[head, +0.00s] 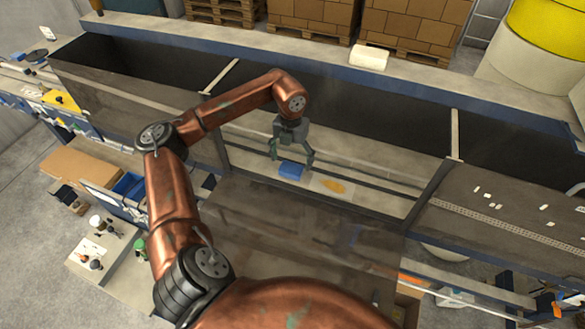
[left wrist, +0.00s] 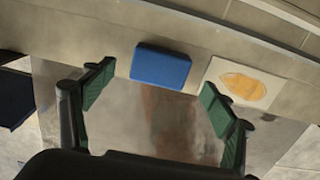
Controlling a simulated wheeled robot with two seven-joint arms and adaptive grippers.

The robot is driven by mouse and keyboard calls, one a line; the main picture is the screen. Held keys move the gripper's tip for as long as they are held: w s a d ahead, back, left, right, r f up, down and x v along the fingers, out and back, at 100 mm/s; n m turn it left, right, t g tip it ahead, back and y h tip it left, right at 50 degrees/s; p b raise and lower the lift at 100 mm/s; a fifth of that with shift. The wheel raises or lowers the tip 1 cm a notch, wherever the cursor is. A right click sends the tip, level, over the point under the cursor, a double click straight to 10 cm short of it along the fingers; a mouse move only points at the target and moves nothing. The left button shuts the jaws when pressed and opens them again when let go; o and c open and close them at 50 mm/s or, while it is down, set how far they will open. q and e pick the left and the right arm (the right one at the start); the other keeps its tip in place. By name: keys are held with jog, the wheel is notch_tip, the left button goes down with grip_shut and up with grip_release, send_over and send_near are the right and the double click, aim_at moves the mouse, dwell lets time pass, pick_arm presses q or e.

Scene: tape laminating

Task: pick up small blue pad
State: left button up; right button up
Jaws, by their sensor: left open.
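The small blue pad (head: 291,169) lies on the grey work surface, beside a pale sheet with an orange oval on it (head: 335,187). My left gripper (head: 291,160) is open and empty above the surface, close to the pad in the head view. In the left wrist view the pad (left wrist: 160,67) lies beyond the open fingertips (left wrist: 153,90), near the top middle and between them sideways. The sheet shows to the pad's right in that view (left wrist: 240,83). My right gripper is not in view.
A dark raised frame (head: 425,195) borders the work area on the right. A conveyor belt with small white pieces (head: 495,205) lies beyond it. A dark trough wall (head: 370,115) runs behind. A side bench with tools (head: 110,245) stands at the left.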

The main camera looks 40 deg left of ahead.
aim_at(291, 167)
pick_arm(q)
notch_tip(291, 167, down, 4)
jog(key=shift+r+p, duration=0.15)
jog(key=shift+p, duration=0.5)
jog(key=shift+f, duration=0.35)
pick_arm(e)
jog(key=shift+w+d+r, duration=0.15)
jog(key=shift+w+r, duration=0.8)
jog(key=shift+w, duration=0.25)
pick_arm(q)
jog(key=shift+w, duration=0.1)
jog(key=c, duration=1.1)
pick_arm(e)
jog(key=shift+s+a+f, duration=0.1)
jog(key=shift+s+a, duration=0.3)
